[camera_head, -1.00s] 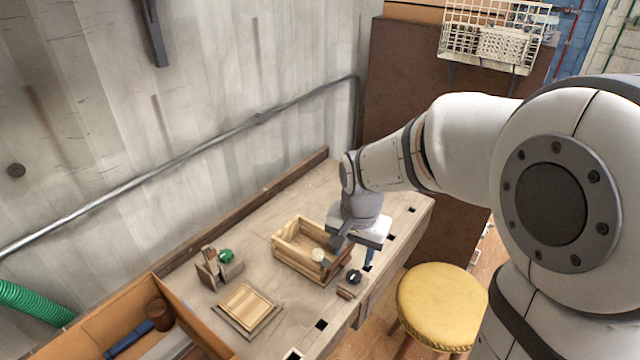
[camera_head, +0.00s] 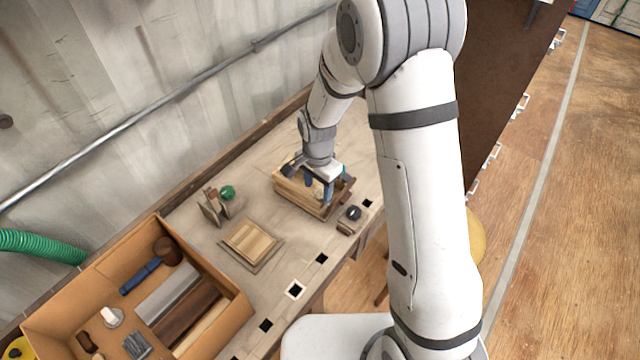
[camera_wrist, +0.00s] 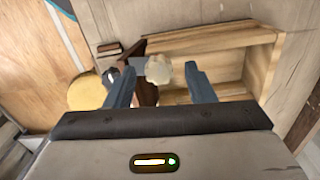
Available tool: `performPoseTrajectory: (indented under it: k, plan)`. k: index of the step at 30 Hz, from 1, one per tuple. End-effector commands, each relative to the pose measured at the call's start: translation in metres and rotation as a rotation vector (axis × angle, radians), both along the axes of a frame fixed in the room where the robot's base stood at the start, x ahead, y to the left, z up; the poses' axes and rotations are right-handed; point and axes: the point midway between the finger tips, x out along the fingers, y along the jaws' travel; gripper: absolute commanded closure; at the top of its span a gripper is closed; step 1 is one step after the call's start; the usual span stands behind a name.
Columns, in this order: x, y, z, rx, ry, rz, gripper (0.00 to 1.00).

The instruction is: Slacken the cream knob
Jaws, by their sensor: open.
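The cream knob (camera_wrist: 158,70) shows in the wrist view as a pale, lobed knob at the end wall of an open wooden box (camera_wrist: 222,41). My gripper (camera_wrist: 160,76) is open, with one blue-grey finger on each side of the knob. Gaps show between the knob and both fingers, wider on the right. In the head view my gripper (camera_head: 318,187) points down over the box (camera_head: 291,196), and the knob is mostly hidden by the fingers.
A dark knob (camera_head: 353,212) on a small block stands just right of the box. A green knob (camera_head: 228,192) on a wooden clamp and a slatted wooden panel (camera_head: 251,240) lie to the left. An open tray (camera_head: 238,308) of tools fills the near left. A yellow stool (camera_wrist: 87,93) stands beside the bench.

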Motion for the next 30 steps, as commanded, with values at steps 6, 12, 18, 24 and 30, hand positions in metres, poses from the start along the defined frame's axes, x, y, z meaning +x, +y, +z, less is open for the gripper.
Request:
performPoseTrajectory:
  k: [6,12,18,24,30]
  plan:
    - [-0.0002,-0.0005,-0.008,0.0,0.0,0.0,0.51]
    - [-0.0001,-0.0007,-0.0079,0.0,0.0,0.0,0.53]
    - [0.0,-0.0009,-0.0078,0.0,0.0,-0.001,0.7]
    - [0.0,-0.0011,-0.0077,0.0,0.0,-0.001,0.86]
    - [0.0002,-0.0035,-0.0078,0.0,0.0,-0.001,0.96]
